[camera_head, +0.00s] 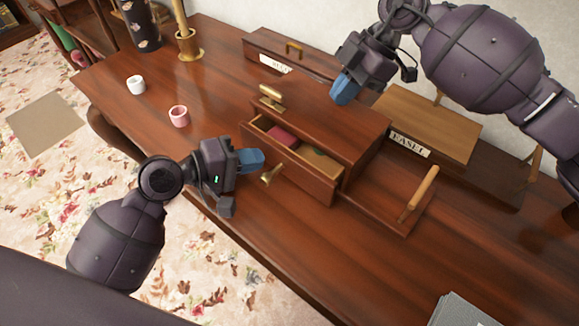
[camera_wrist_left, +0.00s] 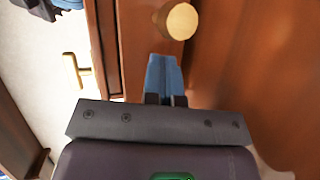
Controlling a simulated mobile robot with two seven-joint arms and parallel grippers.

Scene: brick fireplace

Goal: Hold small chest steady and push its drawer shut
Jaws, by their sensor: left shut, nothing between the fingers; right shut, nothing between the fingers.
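The small wooden chest (camera_head: 345,121) stands on the table, with a brass piece on its top. Its drawer (camera_head: 312,178) is pulled part way out towards the lower left, showing a red item and a tan item inside. The drawer's brass knob (camera_head: 271,174) also shows in the left wrist view (camera_wrist_left: 176,21). My left gripper (camera_head: 262,160) is shut and empty, its blue fingertips close to the drawer front beside the knob; whether they touch it I cannot tell. My right gripper (camera_head: 342,91) is shut and empty, at or above the chest's top far edge; contact is unclear.
A box labelled EASEL (camera_head: 430,122) and another labelled box (camera_head: 300,55) are behind the chest. A wooden tray (camera_head: 393,217) lies right of it.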

